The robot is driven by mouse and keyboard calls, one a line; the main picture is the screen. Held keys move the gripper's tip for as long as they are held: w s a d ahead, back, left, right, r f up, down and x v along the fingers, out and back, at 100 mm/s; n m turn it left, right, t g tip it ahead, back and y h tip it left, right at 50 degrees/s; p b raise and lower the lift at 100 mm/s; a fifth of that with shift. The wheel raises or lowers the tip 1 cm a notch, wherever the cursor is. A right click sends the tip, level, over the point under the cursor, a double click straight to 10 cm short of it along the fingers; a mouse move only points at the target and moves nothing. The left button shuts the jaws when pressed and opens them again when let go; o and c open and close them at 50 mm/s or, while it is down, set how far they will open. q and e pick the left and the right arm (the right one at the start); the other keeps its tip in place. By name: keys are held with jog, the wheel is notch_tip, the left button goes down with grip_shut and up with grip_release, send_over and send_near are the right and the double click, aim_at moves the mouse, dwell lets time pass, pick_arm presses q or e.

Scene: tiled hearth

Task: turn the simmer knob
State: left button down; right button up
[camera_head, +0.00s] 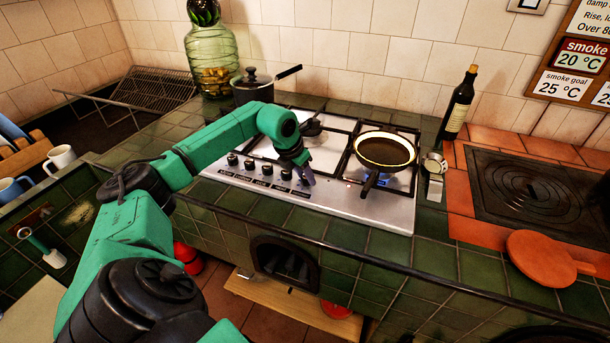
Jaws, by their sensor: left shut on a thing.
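A steel gas hob (335,199) is set in the green tiled counter, with a row of dark knobs (267,169) along its front left edge. The labels under the knobs are too small to read. My left gripper (308,178) reaches down to the right end of this row and is shut on a knob there, which its fingers mostly hide. I cannot read which knob it is. A frying pan (384,150) sits on the right burner, with a blue glow under it. My right gripper is not in view.
A dark saucepan (254,92) stands at the hob's back left, by a green glass jar (211,60). A dark bottle (457,105) and small metal containers (434,167) stand right of the hob. A wall sign (577,58) reads smoke 20 °C, smoke goal 25 °C.

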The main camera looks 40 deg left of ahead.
pick_arm(q)
jog(key=shift+a+m+h, duration=0.1)
jog(key=shift+m+h, duration=0.4)
jog(key=shift+m, duration=0.7)
jog(key=m+h, duration=0.1)
jog(key=m, duration=0.1)
jog(key=shift+w+r+m, duration=0.1)
jog(key=shift+m, duration=0.3)
jog(key=m, duration=0.2)
jog(key=m+g+h, duration=0.1)
jog(key=m, duration=0.1)
jog(key=shift+w+a+g, duration=0.1)
jog(key=shift+w+g, duration=0.05)
jog(key=shift+g, duration=0.15)
jog(key=shift+m+g+h, duration=0.5)
jog(key=shift+m, duration=1.4)
jog(key=shift+c, duration=2.2)
grip_release()
jog(key=shift+a, duration=0.1)
